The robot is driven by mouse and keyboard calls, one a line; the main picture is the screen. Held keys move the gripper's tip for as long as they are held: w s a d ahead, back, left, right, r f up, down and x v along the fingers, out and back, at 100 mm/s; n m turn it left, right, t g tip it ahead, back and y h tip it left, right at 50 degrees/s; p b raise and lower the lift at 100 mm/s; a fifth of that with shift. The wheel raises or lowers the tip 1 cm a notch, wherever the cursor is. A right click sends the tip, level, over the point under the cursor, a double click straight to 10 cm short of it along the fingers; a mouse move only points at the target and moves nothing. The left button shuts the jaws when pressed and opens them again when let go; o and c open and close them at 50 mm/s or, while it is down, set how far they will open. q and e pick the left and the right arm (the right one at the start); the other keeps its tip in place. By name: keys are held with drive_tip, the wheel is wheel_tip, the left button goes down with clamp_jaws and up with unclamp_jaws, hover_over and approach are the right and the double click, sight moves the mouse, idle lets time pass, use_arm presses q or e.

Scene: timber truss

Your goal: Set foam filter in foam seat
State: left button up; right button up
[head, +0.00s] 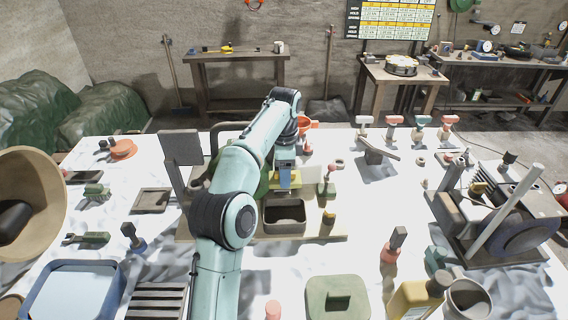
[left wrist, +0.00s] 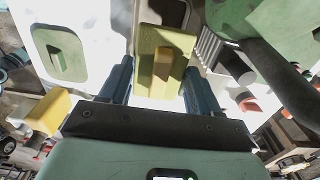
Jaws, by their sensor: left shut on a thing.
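My left gripper (head: 286,182) is above the board in the middle of the table. In the left wrist view its two dark blue fingers (left wrist: 155,88) are shut on a yellow-green block with a raised yellow grip, which I take as the foam filter (left wrist: 146,70). In the head view the filter is mostly hidden by the gripper, with only a little yellow showing. An open box with a dark rim (head: 284,229) stands on the board just below and in front of the gripper. I cannot tell for sure whether this box is the foam seat.
The wooden board (head: 325,237) also bears a dark upright plate (head: 181,147) at its left. A green lid (head: 338,298), a yellow bottle (head: 412,300) and a grey cup (head: 467,299) stand at the front right. A blue-grey tray (head: 73,290) lies front left.

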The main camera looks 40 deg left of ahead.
use_arm(q)
drive_tip(key=shift+s+d+r, duration=0.1)
drive_tip(key=shift+s+d, duration=0.05)
drive_tip(key=shift+s, duration=0.05)
use_arm(e)
drive_tip(key=shift+s+d, duration=0.1)
drive_tip(key=shift+s, duration=0.05)
use_arm(q)
drive_tip(key=shift+f, duration=0.8)
wheel_tip(320, 180, down, 3)
drive_tip(key=shift+s+f+b, duration=0.1)
drive_tip(key=shift+f+b, duration=0.05)
drive_tip(key=shift+b, duration=0.6)
drive_tip(key=shift+f+b, duration=1)
drive_tip(key=shift+f, duration=2.45)
use_arm(e)
drive_tip(key=s+f, duration=0.4)
drive_tip(key=shift+s+f+g, duration=0.3)
drive_tip(key=shift+s+f, duration=0.05)
drive_tip(key=shift+s, duration=0.05)
use_arm(q)
drive_tip(key=shift+p, duration=0.4)
use_arm(e)
drive_tip(key=shift+w+r, duration=0.45)
drive_tip(key=shift+r, duration=0.1)
use_arm(q)
drive_tip(key=shift+f, duration=0.15)
use_arm(e)
drive_tip(key=shift+s+f, duration=0.1)
